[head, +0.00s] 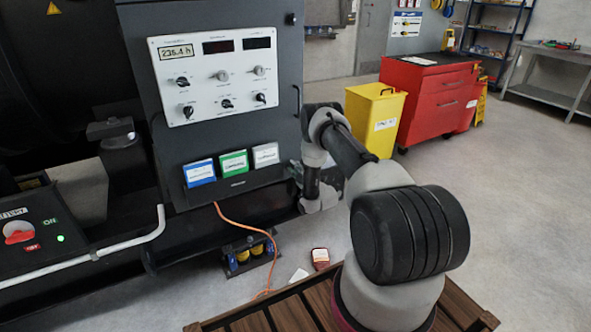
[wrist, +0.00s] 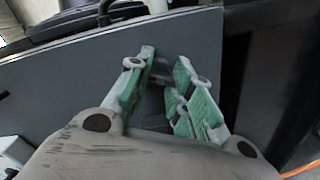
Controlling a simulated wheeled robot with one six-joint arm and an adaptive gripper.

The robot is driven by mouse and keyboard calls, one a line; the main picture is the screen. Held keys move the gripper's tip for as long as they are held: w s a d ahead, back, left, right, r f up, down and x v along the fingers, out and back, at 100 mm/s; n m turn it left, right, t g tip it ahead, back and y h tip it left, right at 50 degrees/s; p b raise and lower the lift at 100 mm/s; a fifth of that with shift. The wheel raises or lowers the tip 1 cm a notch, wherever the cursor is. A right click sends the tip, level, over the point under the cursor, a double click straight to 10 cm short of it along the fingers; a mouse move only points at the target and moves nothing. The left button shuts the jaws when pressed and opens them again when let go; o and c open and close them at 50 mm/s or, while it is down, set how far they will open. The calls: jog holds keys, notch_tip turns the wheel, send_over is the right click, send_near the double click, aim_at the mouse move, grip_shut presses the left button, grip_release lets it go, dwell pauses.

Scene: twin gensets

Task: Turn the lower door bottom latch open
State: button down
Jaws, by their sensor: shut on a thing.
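My gripper (wrist: 166,68) reaches over a flat grey door panel (wrist: 75,75) in the wrist view. Its two fingers with green pads are closed on a small dark piece, the lower door bottom latch (wrist: 158,78), near the panel's edge. Most of the latch is hidden between the fingers, so its exact angle cannot be told. In the head view my arm reaches down to the lower right side of the dark control cabinet (head: 235,110). The fingertips and the latch are not clear there.
Labelled boxes, blue (head: 200,172), green (head: 234,163) and white (head: 265,154), sit on the cabinet's lower front. An orange cable (head: 245,228) runs down to the floor. A yellow bin (head: 375,120) and red tool cabinet (head: 430,98) stand behind my arm.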

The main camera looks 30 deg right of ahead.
jog(key=n, duration=0.5)
jog(key=shift+n, duration=0.3)
dwell(0.4)
